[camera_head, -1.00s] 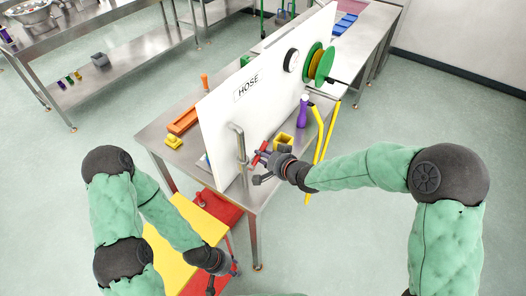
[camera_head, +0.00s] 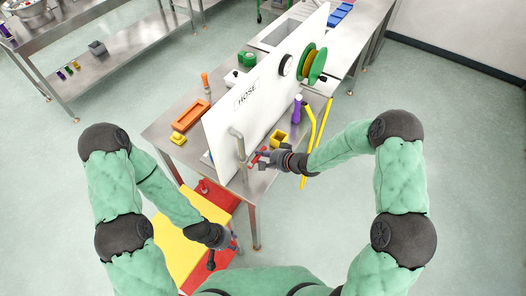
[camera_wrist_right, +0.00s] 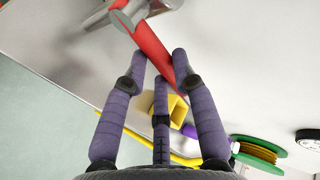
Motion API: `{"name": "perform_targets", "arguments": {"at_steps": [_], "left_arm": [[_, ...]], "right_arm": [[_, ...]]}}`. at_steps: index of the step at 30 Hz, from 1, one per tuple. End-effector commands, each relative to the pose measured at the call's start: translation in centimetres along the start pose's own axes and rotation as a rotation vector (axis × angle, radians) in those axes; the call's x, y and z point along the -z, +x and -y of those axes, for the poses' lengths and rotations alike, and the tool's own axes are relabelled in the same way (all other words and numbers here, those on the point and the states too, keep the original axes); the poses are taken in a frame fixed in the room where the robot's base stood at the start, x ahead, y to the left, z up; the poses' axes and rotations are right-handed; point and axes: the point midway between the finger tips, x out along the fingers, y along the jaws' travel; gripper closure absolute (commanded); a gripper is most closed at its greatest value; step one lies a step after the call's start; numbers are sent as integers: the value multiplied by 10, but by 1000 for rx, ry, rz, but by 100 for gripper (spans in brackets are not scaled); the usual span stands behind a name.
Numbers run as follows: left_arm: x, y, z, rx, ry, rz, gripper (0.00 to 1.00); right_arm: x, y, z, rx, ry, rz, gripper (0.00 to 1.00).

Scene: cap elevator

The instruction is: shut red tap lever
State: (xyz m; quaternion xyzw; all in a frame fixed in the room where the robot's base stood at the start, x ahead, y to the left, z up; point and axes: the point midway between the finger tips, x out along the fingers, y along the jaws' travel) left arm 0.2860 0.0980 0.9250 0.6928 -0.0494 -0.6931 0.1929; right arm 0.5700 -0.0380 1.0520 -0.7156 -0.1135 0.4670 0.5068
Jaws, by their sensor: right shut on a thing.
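The red tap lever (camera_head: 256,159) is at the front end of the white HOSE panel (camera_head: 250,108), beside the grey pipe (camera_head: 238,145). My right gripper (camera_head: 262,158) is at the lever. In the right wrist view the red lever (camera_wrist_right: 152,45) runs diagonally between the fingertips of my right gripper (camera_wrist_right: 160,62), which is shut on it. The grey tap body (camera_wrist_right: 160,6) is partly cut off at the top. My left gripper (camera_head: 228,250) is low, by the red and yellow platform (camera_head: 178,252), away from the tap; its jaws are too small to read.
The steel table (camera_head: 160,130) carries the panel. A purple bottle (camera_head: 297,110), a yellow container (camera_head: 279,138) and yellow bars (camera_head: 318,140) are near my right forearm. A green reel (camera_head: 312,63) is mounted farther along the panel. An orange tray (camera_head: 191,115) lies behind the panel.

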Motion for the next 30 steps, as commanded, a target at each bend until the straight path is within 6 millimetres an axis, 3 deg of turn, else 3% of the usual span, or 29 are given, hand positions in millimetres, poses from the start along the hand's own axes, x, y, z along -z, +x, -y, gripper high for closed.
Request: {"name": "perform_targets", "arguments": {"at_steps": [3,8,9,11,23,30], "left_arm": [[0,-8,-3,0,0,0,60],[0,-5,-2,0,0,0,60],[0,-5,-2,0,0,0,60],[0,-5,-2,0,0,0,60],[0,-5,-2,0,0,0,60],[0,-5,-2,0,0,0,60]], "right_arm": [[1,0,0,-2,18,11,100],[1,1,-2,-1,16,10,100],[1,1,-1,-1,15,9,61],[1,1,-1,-1,15,9,48],[1,-3,-1,-1,15,9,48],[2,-40,-1,-1,15,6,48]]}}
